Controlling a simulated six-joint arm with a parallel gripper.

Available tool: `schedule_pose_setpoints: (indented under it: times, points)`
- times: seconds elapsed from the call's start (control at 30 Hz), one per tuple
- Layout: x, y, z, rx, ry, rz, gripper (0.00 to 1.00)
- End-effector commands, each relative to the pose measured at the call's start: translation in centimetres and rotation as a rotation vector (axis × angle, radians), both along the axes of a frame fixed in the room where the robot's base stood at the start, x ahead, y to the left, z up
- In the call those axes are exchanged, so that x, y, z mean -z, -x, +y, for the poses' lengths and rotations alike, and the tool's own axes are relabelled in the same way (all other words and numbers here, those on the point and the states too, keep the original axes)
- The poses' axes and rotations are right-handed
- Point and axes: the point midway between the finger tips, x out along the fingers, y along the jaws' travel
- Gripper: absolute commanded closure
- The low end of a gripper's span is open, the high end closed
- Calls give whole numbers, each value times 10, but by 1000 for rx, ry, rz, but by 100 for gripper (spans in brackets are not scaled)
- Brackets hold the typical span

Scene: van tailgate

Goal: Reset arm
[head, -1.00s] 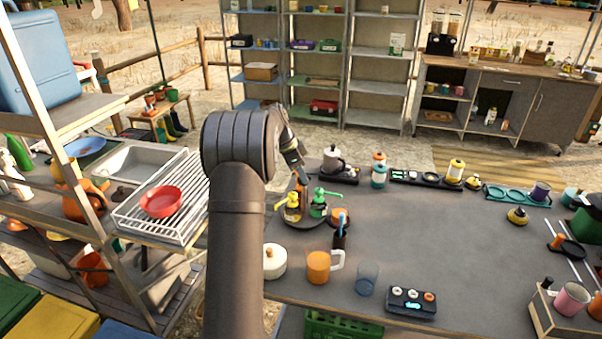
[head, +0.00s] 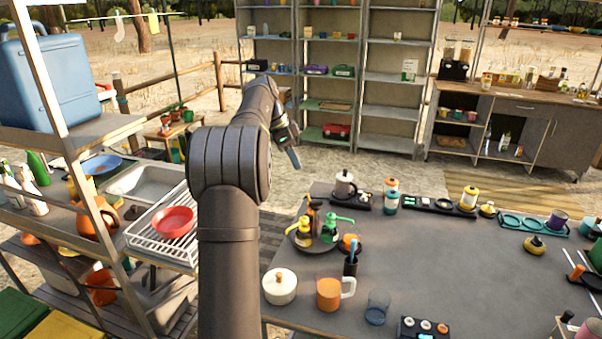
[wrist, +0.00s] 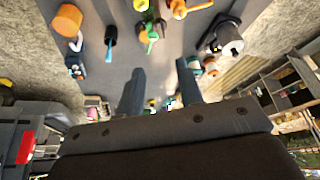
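My arm rises in the middle of the head view, and my gripper (head: 293,157) hangs at its end, above the ground beyond the table's back-left corner. In the wrist view my gripper (wrist: 160,88) shows two dark fingers standing well apart with nothing between them. The grey table (head: 450,265) lies to the right of my arm. A round tray with a green pump bottle (head: 337,228) and a yellow one (head: 304,232) stands at its left end, apart from my gripper.
A white lidded pot (head: 280,287), an orange mug (head: 329,294) and a blue glass (head: 377,308) stand near the table's front edge. A kettle (head: 345,186) is at the back. A red bowl (head: 175,221) sits on a rack at left. Shelves (head: 330,90) stand behind.

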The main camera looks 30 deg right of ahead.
Motion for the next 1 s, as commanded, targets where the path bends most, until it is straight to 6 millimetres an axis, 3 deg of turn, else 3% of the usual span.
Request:
schedule_pose_setpoints:
  times: [0.2, 0.57, 0.77, 1.0]
  points:
    - [-15, -2, 6, 0, 0, 0, 66]
    - [-15, -1, 6, 0, 0, 0, 66]
    - [2, 1, -1, 1, -1, 3, 66]
    - [45, 6, -18, 2, -2, 3, 66]
